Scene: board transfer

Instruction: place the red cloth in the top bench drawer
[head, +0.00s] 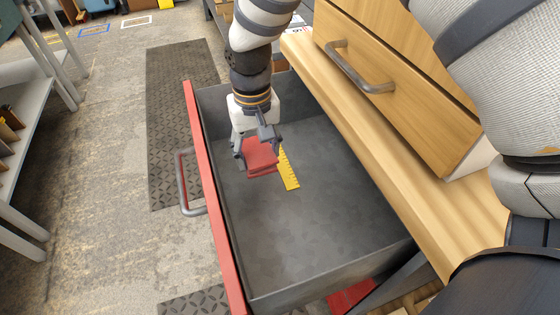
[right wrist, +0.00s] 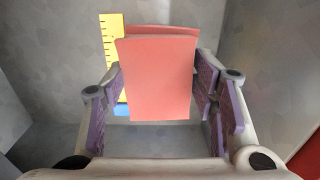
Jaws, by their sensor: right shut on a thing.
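The folded red cloth (head: 261,157) is between the fingers of my right gripper (head: 258,146), inside the outline of the open bench drawer. In the right wrist view the cloth (right wrist: 158,80) fills the space between the purple finger pads (right wrist: 158,105). The gripper is shut on it. I cannot tell whether the cloth touches the drawer floor. The drawer (head: 300,235) is grey inside with a red front and a grey handle, and is pulled well out from under the wooden bench top (head: 400,165). My left gripper is not in view.
A yellow ruler (head: 288,169) lies in the drawer beside the cloth. A small blue thing (right wrist: 121,109) shows by the ruler in the wrist view. A wooden drawer unit (head: 420,100) stands on the bench. The rest of the drawer floor is clear.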

